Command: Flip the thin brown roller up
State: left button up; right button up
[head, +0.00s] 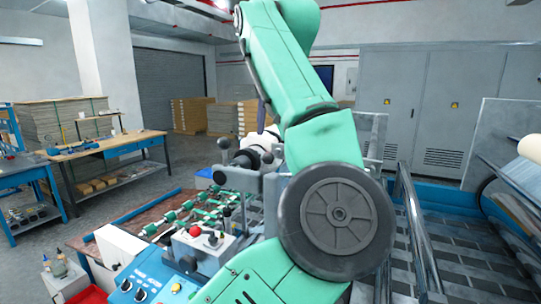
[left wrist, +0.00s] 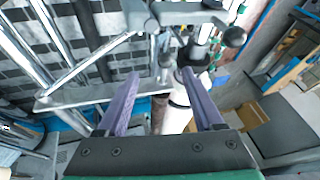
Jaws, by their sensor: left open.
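My left gripper (left wrist: 160,73) is open, its two purple fingers spread apart in the left wrist view. In the head view one purple finger (head: 261,115) shows beside my green arm, above a white roll (head: 262,139). In the left wrist view the white roll (left wrist: 180,112) lies between and beyond the fingers. A short brown piece (left wrist: 158,116) shows just left of it, perhaps part of the thin brown roller; most of it is hidden. Nothing is held between the fingers. My right gripper is not in view.
A machine with metal bars (head: 418,230), dark round knobs (head: 224,143) and a control panel (head: 150,280) surrounds my arm. A grey crossbar (left wrist: 90,97) lies close to the left finger. A workbench (head: 105,146) stands at the left, with open floor before it.

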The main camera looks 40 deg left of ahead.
aim_at(268, 154)
pick_arm(q)
jog(key=x, duration=0.4)
jog(key=a+x, duration=0.1)
jog(key=x, duration=0.1)
jog(key=shift+w+r, duration=0.2)
jog(key=shift+w, duration=0.15)
jog(key=shift+w+a+f+p, duration=0.15)
jog(key=shift+w+a+f, duration=0.1)
jog(key=shift+a+f, duration=0.3)
jog(key=shift+w+a+f+p, duration=0.15)
jog(key=shift+w+a+f, duration=0.15)
jog(key=shift+a+f, duration=0.3)
jog(key=shift+s+d+f, duration=0.1)
jog(key=shift+d, duration=0.1)
jog(key=shift+s+d+r, duration=0.3)
jog(key=shift+s+d, duration=0.05)
jog(key=shift+d, duration=0.2)
jog(key=c, duration=0.4)
jog(key=shift+a, duration=0.1)
grip_shut()
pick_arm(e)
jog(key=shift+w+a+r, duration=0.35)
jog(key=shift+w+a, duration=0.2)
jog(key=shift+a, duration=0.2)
pick_arm(q)
jog(key=shift+r, duration=0.1)
